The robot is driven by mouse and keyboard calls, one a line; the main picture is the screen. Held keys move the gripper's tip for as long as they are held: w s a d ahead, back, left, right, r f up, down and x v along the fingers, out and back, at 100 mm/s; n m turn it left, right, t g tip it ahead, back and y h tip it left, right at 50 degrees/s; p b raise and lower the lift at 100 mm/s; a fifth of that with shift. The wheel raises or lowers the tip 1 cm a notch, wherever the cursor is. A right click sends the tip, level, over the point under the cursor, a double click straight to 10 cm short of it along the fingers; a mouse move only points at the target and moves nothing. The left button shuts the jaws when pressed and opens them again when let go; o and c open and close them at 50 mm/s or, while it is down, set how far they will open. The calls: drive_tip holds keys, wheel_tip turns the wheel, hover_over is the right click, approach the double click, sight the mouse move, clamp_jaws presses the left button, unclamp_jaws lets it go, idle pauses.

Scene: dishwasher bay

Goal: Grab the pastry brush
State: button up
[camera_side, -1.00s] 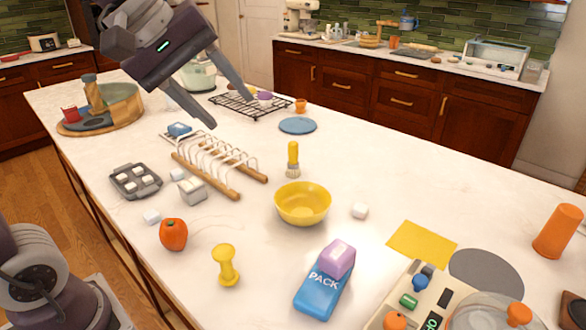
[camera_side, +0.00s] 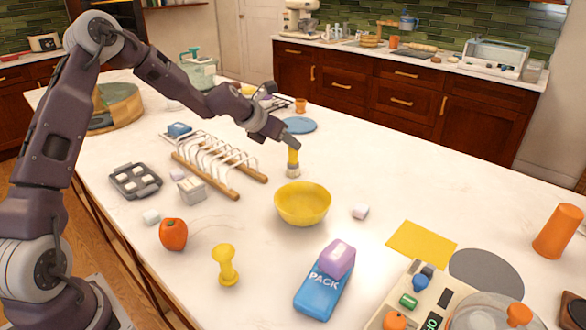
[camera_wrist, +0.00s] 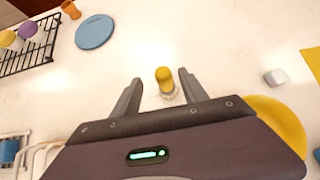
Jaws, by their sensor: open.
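The pastry brush (camera_side: 292,164) stands upright on the white counter, with a yellow handle on top and pale bristles below, just behind the yellow bowl. My gripper (camera_side: 292,145) is at the top of the brush handle in the side view, and its fingers partly cover the handle top. In the wrist view, the brush (camera_wrist: 165,80) shows between the two spread fingers of my gripper (camera_wrist: 160,88), with a gap on each side. The gripper is open and holds nothing.
The yellow bowl (camera_side: 302,205) is close in front of the brush. A wooden rack with white wires (camera_side: 215,160) stands to the left. A blue disc (camera_side: 299,126) lies behind. A white cube (camera_side: 360,211) lies right of the bowl. The counter right of the brush is clear.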

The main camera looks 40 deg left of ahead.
sight(289, 152)
drive_tip(key=f, duration=0.3)
drive_tip(key=shift+w+f, duration=0.2)
drive_tip(key=shift+f, duration=0.05)
drive_tip(key=x, duration=0.6)
drive_tip(key=shift+w+d+f, duration=0.15)
drive_tip(key=shift+d+f, duration=0.1)
clamp_jaws()
